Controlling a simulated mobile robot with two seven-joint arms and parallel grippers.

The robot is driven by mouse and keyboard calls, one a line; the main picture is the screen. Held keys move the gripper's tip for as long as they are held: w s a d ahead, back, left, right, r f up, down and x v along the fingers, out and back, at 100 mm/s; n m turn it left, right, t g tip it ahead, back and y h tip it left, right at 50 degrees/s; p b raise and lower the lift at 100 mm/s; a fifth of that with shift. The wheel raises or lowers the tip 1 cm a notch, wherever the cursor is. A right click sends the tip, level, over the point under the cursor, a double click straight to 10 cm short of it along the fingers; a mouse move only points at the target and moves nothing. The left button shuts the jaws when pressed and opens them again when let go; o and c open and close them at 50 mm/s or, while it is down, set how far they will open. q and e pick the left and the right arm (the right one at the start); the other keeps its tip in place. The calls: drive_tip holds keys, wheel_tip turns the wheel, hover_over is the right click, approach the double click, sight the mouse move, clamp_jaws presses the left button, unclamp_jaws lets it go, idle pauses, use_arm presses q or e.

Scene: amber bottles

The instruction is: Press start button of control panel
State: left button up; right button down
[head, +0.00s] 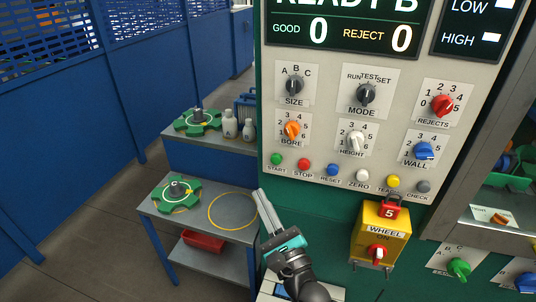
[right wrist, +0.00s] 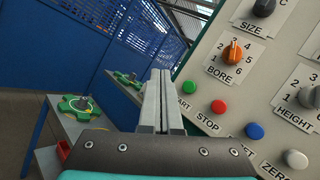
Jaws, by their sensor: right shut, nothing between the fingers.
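The control panel (head: 330,140) is a pale board with a display, several knobs and a bottom row of buttons. Its green START button (head: 277,159) is at the left end of that row, beside the red STOP button (head: 303,164). My right gripper (head: 260,192) is shut and empty, its fingertips below and left of the START button in the head view, apart from it. In the right wrist view the START button (right wrist: 188,87) shows just right of the shut fingers (right wrist: 160,75); its label is partly hidden by them. My left gripper is not in view.
A yellow WHEEL box (head: 381,232) with a red lock and red knob hangs below the panel. Left of it stands a grey table (head: 205,222) with a green fixture (head: 176,195). Blue partitions (head: 60,120) stand further left. Open floor lies between.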

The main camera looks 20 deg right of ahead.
sight(276, 159)
drive_tip(key=shift+d+r, duration=0.1)
drive_tip(key=shift+r, duration=0.05)
drive_tip(key=w+d+b, duration=0.3)
drive_tip(key=w+d, duration=0.2)
drive_tip(key=w, duration=0.2)
drive_tip(key=shift+w, duration=0.15)
idle(0.4)
drive_tip(key=shift+b, duration=0.3)
idle(1.6)
drive_tip(key=shift+w+d+b, duration=0.2)
drive_tip(key=shift+w+b, duration=0.1)
drive_tip(key=shift+w, duration=0.05)
